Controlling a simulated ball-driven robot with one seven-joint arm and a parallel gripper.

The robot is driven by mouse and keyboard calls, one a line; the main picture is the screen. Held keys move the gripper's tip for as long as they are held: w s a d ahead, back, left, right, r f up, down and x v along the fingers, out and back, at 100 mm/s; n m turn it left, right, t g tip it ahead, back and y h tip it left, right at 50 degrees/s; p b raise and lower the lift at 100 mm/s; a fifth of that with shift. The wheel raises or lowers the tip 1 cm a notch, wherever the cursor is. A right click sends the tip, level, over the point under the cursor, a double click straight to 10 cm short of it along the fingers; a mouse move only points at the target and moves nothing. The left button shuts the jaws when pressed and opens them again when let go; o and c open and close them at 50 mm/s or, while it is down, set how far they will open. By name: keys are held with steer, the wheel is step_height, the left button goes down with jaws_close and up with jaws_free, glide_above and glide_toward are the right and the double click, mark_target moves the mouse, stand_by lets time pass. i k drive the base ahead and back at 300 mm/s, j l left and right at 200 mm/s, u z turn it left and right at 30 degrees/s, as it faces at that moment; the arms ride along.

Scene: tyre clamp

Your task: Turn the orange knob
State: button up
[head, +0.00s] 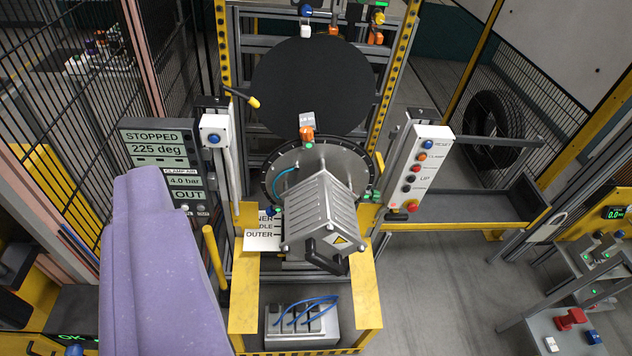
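Several orange controls show in the head view, and I cannot tell for certain which is the knob. One orange knob (306,134) sits below a small grey block at the top rim of the round clamp plate (274,176), in the middle. A small orange button (422,156) is on the white control panel (418,170) to the right, by a label that seems to read CLAMP. Another orange piece (333,31) is at the top, above the black disc. No gripper fingers show. A large lilac shape at lower left appears to be part of my arm.
A display (160,160) reads STOPPED, 225 deg, 4.0 bar and OUT. A ribbed metal housing (322,215) with a black handle covers part of the plate. A yellow post (214,258) stands left. A tyre (494,128) is at right.

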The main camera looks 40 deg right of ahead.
mark_target(306, 133)
steer(key=i+l, duration=0.2)
steer(key=i, duration=0.25)
steer(key=i+l, duration=0.25)
steer(key=i, duration=0.2)
steer(key=i+l, duration=0.2)
steer(key=i, duration=0.25)
